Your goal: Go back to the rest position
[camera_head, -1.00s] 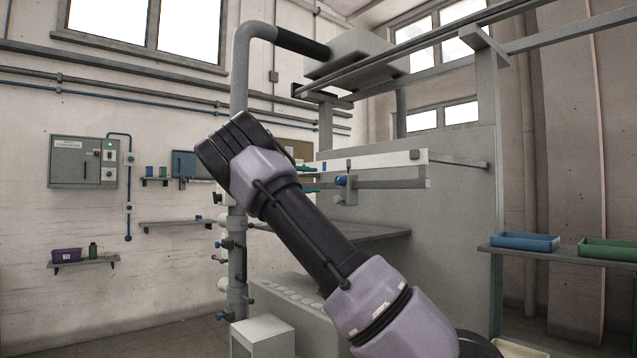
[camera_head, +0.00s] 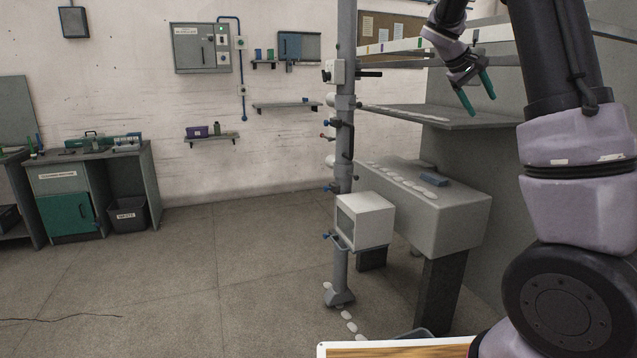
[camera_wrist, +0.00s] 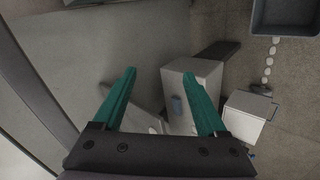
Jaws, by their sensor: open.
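My gripper (camera_head: 476,93) shows at the upper right in the head view, at the end of my raised and bent arm. Its two green fingers are apart and point down. It hangs in the air near the grey shelf of the winder (camera_head: 440,117). In the wrist view my gripper (camera_wrist: 165,100) is open, with nothing between its fingertips. Below it lies the grey block-shaped base (camera_wrist: 190,72) with a small blue object (camera_wrist: 177,106) on top, well away from the fingers.
A post (camera_head: 345,170) with knobs and a white box (camera_head: 364,221) stands beside the block. A wood-topped surface (camera_head: 400,347) is at the bottom edge. A green-doored bench (camera_head: 68,214) and bin (camera_head: 128,214) stand at left. The floor (camera_head: 230,260) between is mostly clear.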

